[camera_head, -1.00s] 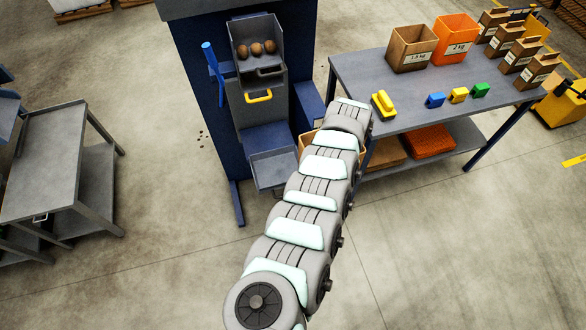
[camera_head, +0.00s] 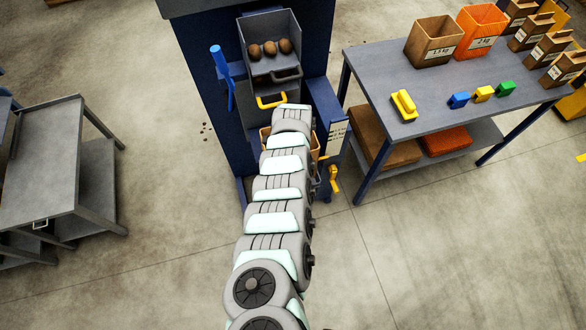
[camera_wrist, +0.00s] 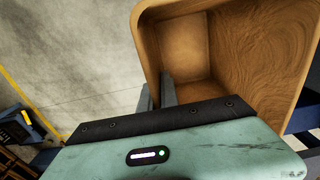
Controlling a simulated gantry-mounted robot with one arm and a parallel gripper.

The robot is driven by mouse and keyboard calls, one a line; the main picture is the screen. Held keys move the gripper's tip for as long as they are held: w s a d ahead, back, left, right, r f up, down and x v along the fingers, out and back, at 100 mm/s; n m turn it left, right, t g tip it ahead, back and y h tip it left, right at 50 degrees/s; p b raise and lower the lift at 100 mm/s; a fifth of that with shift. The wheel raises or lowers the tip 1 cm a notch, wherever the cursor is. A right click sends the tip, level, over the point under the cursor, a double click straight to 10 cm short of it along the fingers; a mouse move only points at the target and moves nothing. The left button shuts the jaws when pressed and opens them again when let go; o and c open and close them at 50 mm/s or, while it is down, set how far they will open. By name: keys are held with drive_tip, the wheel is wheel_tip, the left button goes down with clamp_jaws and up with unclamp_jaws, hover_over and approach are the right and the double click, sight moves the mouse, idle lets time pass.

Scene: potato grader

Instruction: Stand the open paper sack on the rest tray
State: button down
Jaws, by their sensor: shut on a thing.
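The open brown paper sack (camera_wrist: 230,50) fills the upper right of the wrist view, its mouth facing the camera and its inside empty. My gripper (camera_wrist: 157,93) is shut on the sack's wall at its left edge, one finger inside and one outside. In the head view, slivers of the sack (camera_head: 316,143) show on both sides of my arm, in front of the grader below its yellow handle. The rest tray is hidden behind my arm and the sack. I cannot tell whether the sack touches it.
The blue grader (camera_head: 205,95) holds several potatoes in its upper grey hopper (camera_head: 270,28). A workbench (camera_head: 385,75) to the right carries sacks and coloured blocks. A grey trolley (camera_head: 45,150) stands left.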

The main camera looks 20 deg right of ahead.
drive_tip(key=shift+f+b, duration=0.9)
drive_tip(key=shift+f, duration=1.35)
drive_tip(key=shift+f, duration=0.15)
drive_tip(key=c, duration=1.6)
unclamp_jaws()
wheel_tip(320, 180, up, 11)
drive_tip(key=p, duration=0.3)
drive_tip(key=shift+w+p, duration=0.1)
drive_tip(key=shift+p, duration=0.25)
drive_tip(key=shift+r, duration=0.75)
drive_tip(key=shift+d, duration=0.1)
